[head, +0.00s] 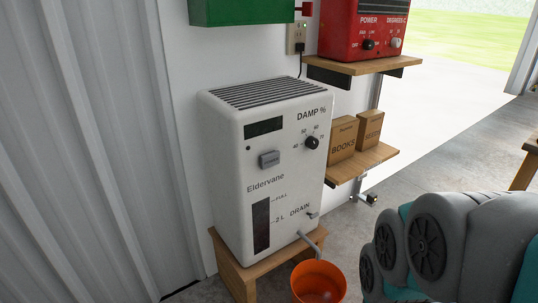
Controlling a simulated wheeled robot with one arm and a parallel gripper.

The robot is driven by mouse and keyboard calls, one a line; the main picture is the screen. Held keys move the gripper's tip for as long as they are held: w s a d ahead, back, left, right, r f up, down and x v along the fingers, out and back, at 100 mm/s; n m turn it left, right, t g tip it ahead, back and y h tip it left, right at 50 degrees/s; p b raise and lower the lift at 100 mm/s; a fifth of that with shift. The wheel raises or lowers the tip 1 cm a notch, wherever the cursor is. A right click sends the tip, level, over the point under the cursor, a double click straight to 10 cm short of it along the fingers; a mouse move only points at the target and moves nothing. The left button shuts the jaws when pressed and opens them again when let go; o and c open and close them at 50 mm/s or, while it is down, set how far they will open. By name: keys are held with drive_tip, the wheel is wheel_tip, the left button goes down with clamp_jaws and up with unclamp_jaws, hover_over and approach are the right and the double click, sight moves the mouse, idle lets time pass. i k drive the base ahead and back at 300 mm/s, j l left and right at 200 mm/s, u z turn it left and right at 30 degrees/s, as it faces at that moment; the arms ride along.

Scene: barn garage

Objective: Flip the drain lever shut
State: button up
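The drain lever (312,215) is a small grey and dark part low on the right of the front of a white Eldervane dehumidifier (225,180), beside the word DRAIN. It is too small to tell clearly which way it is turned. A grey drain spout (311,241) sticks out below it, above an orange bucket (319,280). The bucket is cut off by the bottom edge. My arm's grey and teal links fill the lower right, apart from the dehumidifier. My gripper is out of view.
The dehumidifier stands on a low wooden stool (240,277). To its right, wooden shelves hold book boxes (343,139) and a red device (362,30). A green box (242,10) hangs above. A corrugated wall (85,150) is at left. Concrete floor is open behind my arm.

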sight(312, 216)
drive_tip(key=i+z, duration=0.1)
drive_tip(key=z, duration=0.25)
drive_tip(key=i+z, duration=0.15)
drive_tip(key=z, duration=0.2)
drive_tip(key=i+j+z, duration=0.1)
drive_tip(key=z, duration=0.25)
